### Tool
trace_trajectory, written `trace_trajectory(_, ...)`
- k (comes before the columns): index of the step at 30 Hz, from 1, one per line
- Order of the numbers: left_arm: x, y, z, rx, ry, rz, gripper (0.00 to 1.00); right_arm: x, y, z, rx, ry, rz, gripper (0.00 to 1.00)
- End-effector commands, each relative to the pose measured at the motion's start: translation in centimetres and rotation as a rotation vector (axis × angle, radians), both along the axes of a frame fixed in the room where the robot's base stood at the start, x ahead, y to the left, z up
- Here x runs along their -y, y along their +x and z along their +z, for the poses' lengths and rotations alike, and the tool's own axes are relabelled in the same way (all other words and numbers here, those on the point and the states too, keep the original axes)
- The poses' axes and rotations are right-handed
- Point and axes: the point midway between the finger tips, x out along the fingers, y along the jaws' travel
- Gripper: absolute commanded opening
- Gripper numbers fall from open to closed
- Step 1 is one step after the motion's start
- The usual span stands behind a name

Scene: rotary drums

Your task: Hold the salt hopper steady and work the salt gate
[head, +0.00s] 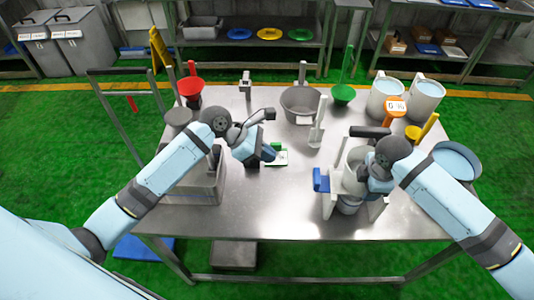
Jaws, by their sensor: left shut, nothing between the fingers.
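The salt hopper (353,160) appears to be the pale round vessel on a white stand at the right of the metal table, partly hidden by my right arm. A blue block (321,180) at the left of the stand looks like its gate handle. My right gripper (367,178) is at the hopper's right side; its fingers are hidden, so I cannot tell whether it touches. My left gripper (268,152) is shut and empty above the middle of the table, left of the blue block and apart from it.
A green-and-white item (280,157) lies by my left gripper. A white scoop (317,125) and a grey basin (300,101) stand behind. White buckets (388,98) are at the back right, a metal bin (196,185) at left. The table's front middle is clear.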

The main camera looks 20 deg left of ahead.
Motion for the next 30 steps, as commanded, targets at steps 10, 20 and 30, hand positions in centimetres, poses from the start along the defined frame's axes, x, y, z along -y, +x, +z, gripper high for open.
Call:
trace_trajectory(10,0.0,0.0,1.1,0.000,0.000,0.000,0.00,0.0,0.0,0.6,0.001,0.000,0.000,0.49)
trace_trajectory(20,0.0,0.0,1.4,0.000,0.000,0.000,0.00,0.0,0.0,0.7,0.002,0.002,0.000,0.49)
trace_trajectory(30,0.0,0.0,1.4,0.000,0.000,0.000,0.00,0.0,0.0,0.7,0.002,0.001,0.000,0.79)
